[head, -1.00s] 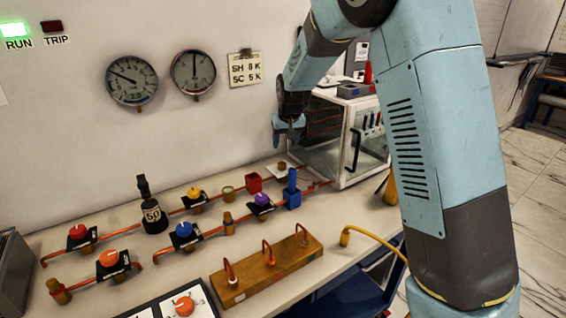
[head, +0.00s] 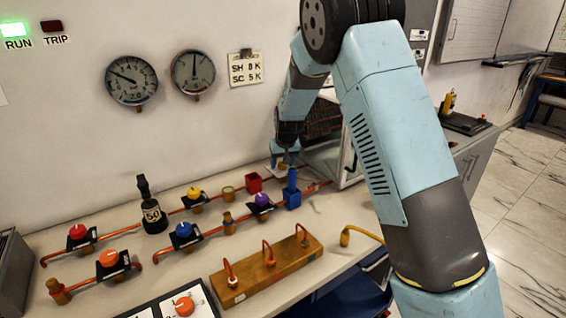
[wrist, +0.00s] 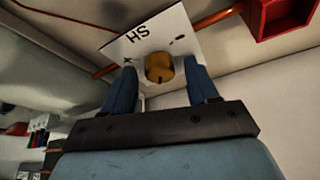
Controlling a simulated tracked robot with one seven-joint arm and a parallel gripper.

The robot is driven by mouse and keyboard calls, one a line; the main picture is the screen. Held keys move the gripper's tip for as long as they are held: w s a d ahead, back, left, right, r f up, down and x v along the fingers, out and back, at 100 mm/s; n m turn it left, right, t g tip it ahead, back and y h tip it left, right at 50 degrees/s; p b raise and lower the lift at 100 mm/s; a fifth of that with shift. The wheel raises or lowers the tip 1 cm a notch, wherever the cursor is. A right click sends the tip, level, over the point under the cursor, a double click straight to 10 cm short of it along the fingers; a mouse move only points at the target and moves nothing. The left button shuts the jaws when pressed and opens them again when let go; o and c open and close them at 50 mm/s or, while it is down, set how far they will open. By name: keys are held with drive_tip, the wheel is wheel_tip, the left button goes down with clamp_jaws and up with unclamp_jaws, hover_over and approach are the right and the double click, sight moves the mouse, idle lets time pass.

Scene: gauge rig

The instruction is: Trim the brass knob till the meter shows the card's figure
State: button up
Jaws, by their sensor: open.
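The brass knob (wrist: 159,68) is a round stub on a white plate (wrist: 138,40) lettered SH, seen upside down in the wrist view. My gripper (wrist: 161,78) is open, with one finger on each side of the knob; whether they touch it I cannot tell. In the head view my gripper (head: 287,160) is low at the bench's back, hiding most of the knob. The card (head: 245,70) on the wall reads SH 8 K and SC 5 K. The left round meter's (head: 132,81) needle points up-left; the right meter's (head: 194,73) points straight up. Their figures are too small to read surely.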

drive_tip(key=c, duration=1)
drive_tip(key=shift+c, duration=0.2)
drive_tip(key=shift+m+h, duration=0.3)
drive_tip(key=shift+m, duration=0.4)
drive_tip(key=o, duration=1)
drive_tip(key=shift+o, duration=0.2)
